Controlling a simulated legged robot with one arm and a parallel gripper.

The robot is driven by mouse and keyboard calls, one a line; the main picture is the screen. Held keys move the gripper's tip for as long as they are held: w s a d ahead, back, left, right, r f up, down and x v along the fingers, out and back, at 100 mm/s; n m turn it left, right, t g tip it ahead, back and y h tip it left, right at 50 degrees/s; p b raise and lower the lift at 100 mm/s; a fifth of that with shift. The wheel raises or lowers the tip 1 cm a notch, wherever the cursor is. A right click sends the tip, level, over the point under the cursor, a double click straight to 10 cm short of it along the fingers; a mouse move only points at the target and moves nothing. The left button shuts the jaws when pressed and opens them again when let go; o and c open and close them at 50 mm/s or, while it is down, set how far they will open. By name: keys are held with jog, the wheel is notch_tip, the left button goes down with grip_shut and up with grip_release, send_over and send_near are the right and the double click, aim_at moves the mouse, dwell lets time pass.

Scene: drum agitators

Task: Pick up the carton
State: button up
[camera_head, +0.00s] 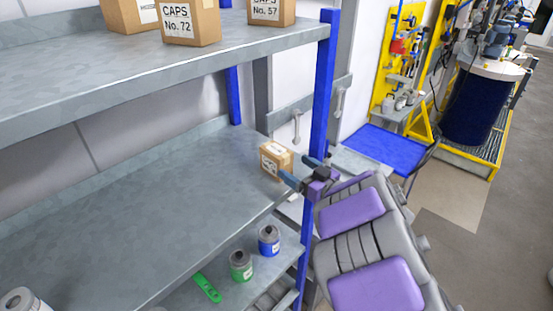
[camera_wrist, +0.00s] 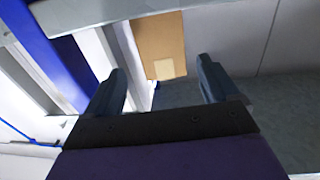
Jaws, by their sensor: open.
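A small brown carton (camera_head: 276,160) with a white label sits on the middle grey shelf (camera_head: 150,220), near its right end by the blue post. In the wrist view the carton (camera_wrist: 162,42) appears upper centre, ahead of the gap between my fingers. My gripper (camera_head: 299,171) is just right of the carton in the head view, at the shelf's edge. Its two fingers are spread with nothing between them. Whether a finger touches the carton cannot be told.
A blue post (camera_head: 322,90) stands close behind my gripper. Larger boxes, labelled CAPS No. 72 (camera_head: 190,22) and No. 57 (camera_head: 270,10), sit on the upper shelf (camera_head: 130,75). A green can (camera_head: 241,266) and blue can (camera_head: 269,241) stand below. The middle shelf is mostly bare.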

aim_at(287, 163)
jog(key=x, duration=0.2)
jog(key=shift+w+a, duration=0.2)
jog(key=shift+a, duration=0.15)
jog(key=shift+p+x, duration=0.4)
jog(key=shift+x, duration=0.6)
jog(key=p+x, duration=0.1)
jog(key=x, duration=0.3)
jog(key=shift+a, duration=0.15)
jog(key=shift+s+r, duration=0.1)
jog(key=shift+c, duration=0.4)
jog(key=c, duration=1.1)
jog(key=shift+r, duration=0.1)
